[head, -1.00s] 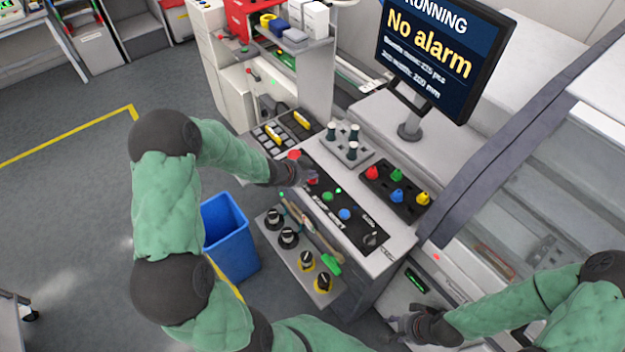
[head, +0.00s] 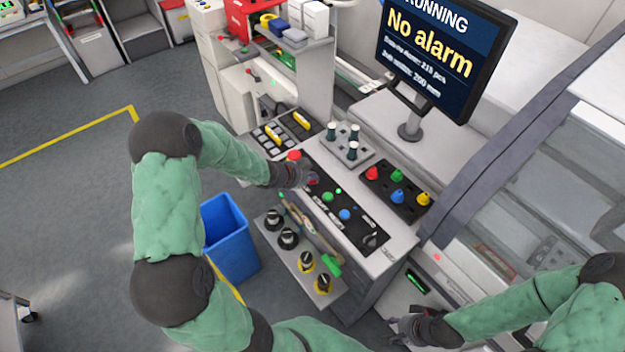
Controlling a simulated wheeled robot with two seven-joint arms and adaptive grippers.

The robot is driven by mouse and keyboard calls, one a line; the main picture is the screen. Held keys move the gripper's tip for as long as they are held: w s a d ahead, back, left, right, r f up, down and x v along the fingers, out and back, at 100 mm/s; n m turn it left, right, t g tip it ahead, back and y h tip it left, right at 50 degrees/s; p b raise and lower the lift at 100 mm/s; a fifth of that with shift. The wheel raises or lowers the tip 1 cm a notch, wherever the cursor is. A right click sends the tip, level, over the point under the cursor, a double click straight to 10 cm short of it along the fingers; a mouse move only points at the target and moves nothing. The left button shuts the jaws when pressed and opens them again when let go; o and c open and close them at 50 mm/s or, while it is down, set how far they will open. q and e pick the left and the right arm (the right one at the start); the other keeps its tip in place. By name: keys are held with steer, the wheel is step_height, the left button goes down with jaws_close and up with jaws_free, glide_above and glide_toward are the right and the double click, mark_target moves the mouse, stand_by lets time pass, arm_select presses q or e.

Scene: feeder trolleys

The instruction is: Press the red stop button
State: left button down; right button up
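The black control panel (head: 357,228) on the grey console carries a row of buttons. A red button (head: 313,180) sits in the row before the green button (head: 327,196) and the blue button (head: 344,214). My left gripper (head: 306,178) is over the red button and hides most of it; I cannot tell whether it touches. A second red, mushroom-like button (head: 294,155) is at the panel's far end, just beyond my gripper. My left gripper's fingers are too small and dark to read. My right gripper (head: 402,328) is low at the right, away from the panel, its opening unclear.
A monitor (head: 437,52) reads "RUNNING" and "No alarm". A black tray (head: 396,190) with coloured knobs and a grey block (head: 348,148) with several pegs stand beside the panel. A shelf (head: 296,262) with dark knobs and a blue bin (head: 229,240) are in front.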

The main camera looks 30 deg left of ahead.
mark_target(311, 182)
arm_select(q)
steer(key=shift+f, duration=0.15)
stand_by(0.5)
steer(key=shift+r+p, duration=0.75)
steer(key=shift+r, duration=0.1)
step_height(311, 182, up, 5)
steer(key=p, duration=0.5)
stand_by(0.7)
